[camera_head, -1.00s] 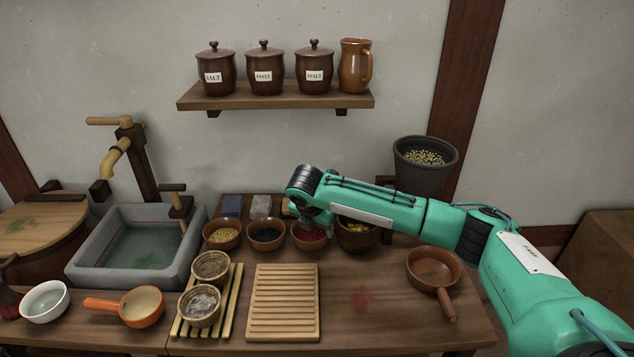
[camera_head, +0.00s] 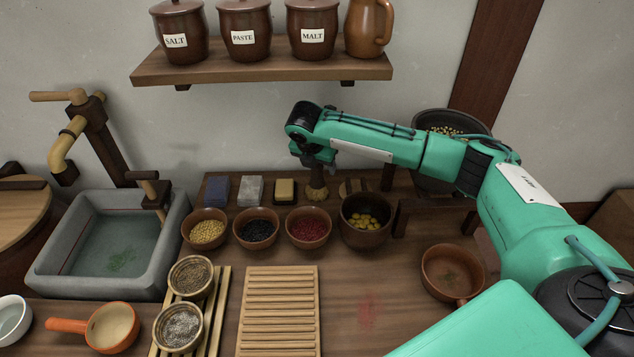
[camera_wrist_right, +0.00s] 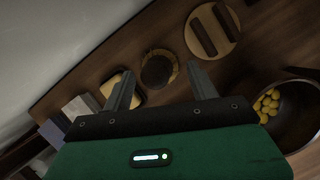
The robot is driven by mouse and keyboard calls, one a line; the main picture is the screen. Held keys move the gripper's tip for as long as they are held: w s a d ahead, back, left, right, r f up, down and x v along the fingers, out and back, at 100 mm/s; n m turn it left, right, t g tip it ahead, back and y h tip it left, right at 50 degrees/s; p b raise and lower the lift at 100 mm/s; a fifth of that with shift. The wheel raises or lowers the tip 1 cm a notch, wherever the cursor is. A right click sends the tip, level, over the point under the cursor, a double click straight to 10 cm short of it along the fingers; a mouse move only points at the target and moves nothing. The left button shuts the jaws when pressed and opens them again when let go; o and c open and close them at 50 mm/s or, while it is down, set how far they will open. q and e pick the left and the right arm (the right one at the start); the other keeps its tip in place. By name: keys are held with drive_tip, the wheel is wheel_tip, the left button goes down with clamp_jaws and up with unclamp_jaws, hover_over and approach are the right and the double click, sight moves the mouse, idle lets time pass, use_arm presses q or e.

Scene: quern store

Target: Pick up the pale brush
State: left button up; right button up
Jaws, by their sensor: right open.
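A brush with pale straw bristles (camera_head: 317,192) stands at the back of the counter, between a yellow block and a round wooden lid. Its upper part is hidden behind my right gripper (camera_head: 316,165) in the head view. In the right wrist view the brush (camera_wrist_right: 158,68) shows from above as a round straw-edged shape with a dark middle. My right gripper (camera_wrist_right: 160,82) is open. Its two fingers are spread, with the brush just beyond and between their tips; nothing is held. Whether the fingers touch it, I cannot tell. My left gripper is not in view.
A shelf with jars (camera_head: 262,71) hangs above.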

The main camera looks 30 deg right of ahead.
sight(318, 174)
drive_tip(key=x, duration=0.5)
drive_tip(key=shift+w+a+f, duration=0.1)
drive_tip(key=shift+a+f, duration=0.15)
drive_tip(key=shift+a, duration=0.1)
drive_tip(key=shift+c, duration=0.3)
drive_tip(key=c, duration=1.1)
